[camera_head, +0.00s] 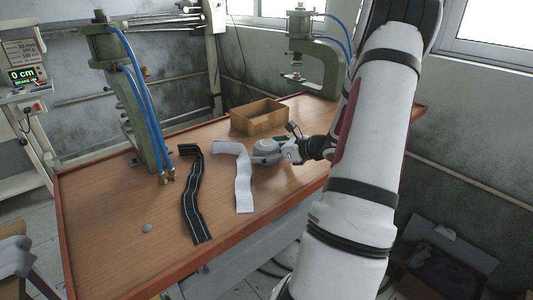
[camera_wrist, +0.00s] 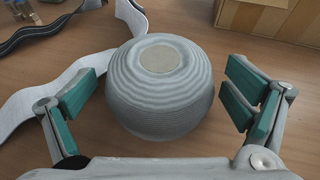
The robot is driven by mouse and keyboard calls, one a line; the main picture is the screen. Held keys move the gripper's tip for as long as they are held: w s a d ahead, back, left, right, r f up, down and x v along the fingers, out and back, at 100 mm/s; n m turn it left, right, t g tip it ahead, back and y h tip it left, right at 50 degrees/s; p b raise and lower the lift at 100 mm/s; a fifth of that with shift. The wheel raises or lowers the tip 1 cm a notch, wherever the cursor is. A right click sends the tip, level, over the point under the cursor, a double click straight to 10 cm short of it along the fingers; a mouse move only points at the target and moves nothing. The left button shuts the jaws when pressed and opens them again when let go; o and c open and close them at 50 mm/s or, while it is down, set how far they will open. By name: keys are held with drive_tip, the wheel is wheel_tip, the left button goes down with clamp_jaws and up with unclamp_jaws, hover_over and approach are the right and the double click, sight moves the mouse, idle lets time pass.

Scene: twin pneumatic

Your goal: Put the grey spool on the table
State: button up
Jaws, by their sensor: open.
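The grey spool (camera_wrist: 160,90) stands upright on the wooden table (camera_head: 110,235), its round top facing up in the wrist view. In the head view the spool (camera_head: 266,148) is partly hidden by my gripper. My gripper (camera_head: 285,150) is at the spool from the right. In the wrist view my gripper (camera_wrist: 162,108) is open, with a green-padded finger on each side of the spool. A gap shows between each finger and the spool.
A white strap (camera_head: 242,180) and a black strap (camera_head: 194,195) lie left of the spool. A cardboard box (camera_head: 259,124) stands behind it. Green presses with blue hoses stand at the left (camera_head: 140,110) and back right (camera_head: 325,68). The table's front left is mostly clear.

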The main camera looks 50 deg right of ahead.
drive_tip(key=c, duration=1.5)
drive_tip(key=shift+o, duration=0.2)
drive_tip(key=shift+r, duration=0.15)
